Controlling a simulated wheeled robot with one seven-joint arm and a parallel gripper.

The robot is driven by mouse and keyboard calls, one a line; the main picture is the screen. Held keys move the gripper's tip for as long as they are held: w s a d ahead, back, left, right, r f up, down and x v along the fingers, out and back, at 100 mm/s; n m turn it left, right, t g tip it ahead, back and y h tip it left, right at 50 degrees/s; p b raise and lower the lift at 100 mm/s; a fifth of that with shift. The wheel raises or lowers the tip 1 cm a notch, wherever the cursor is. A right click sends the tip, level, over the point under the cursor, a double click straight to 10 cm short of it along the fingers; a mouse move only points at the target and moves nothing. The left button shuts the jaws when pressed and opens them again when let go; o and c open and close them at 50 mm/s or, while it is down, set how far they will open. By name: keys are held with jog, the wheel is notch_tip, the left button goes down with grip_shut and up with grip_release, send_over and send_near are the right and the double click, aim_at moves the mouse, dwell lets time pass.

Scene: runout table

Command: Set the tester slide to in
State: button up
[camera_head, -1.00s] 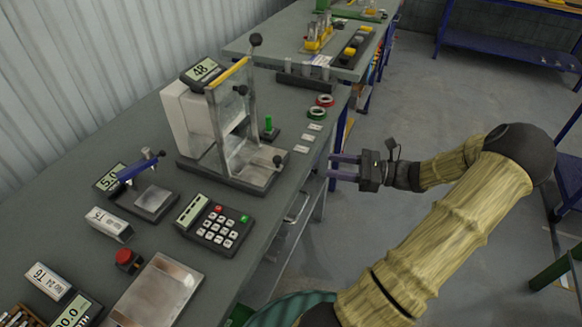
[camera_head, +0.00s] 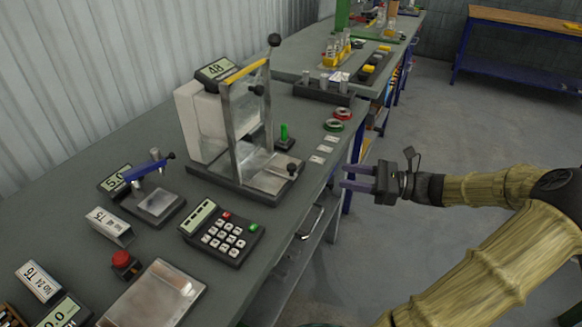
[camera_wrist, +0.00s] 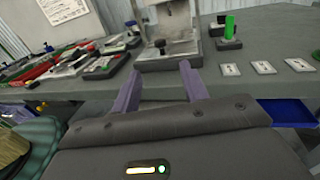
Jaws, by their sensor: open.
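The tester (camera_head: 203,118) stands on the grey bench, with a white body, a small display, a metal frame and a dark base. At its front right a metal slide plate (camera_head: 266,181) carries a black knob (camera_head: 292,169) and sticks out towards the bench's front edge. In the wrist view the tester's slide knob (camera_wrist: 160,44) shows straight ahead, beyond the fingers. My gripper (camera_head: 345,177) is open and empty. It is off the bench's front edge, to the right of the slide and apart from it. Nothing is between its purple fingers (camera_wrist: 160,68).
A green peg (camera_head: 284,132) on a black block stands right behind the slide. Small white labels (camera_head: 323,148) and red and green rings (camera_head: 342,113) lie farther along the edge. A keypad (camera_head: 222,235) lies nearer. The floor side right of the bench is open.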

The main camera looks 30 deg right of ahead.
aim_at(291, 165)
jog(key=b+x, duration=0.1)
jog(key=x, duration=1.4)
jog(key=shift+a+b, duration=0.1)
jog(key=shift+b, duration=0.25)
jog(key=shift+c, duration=0.4)
grip_shut()
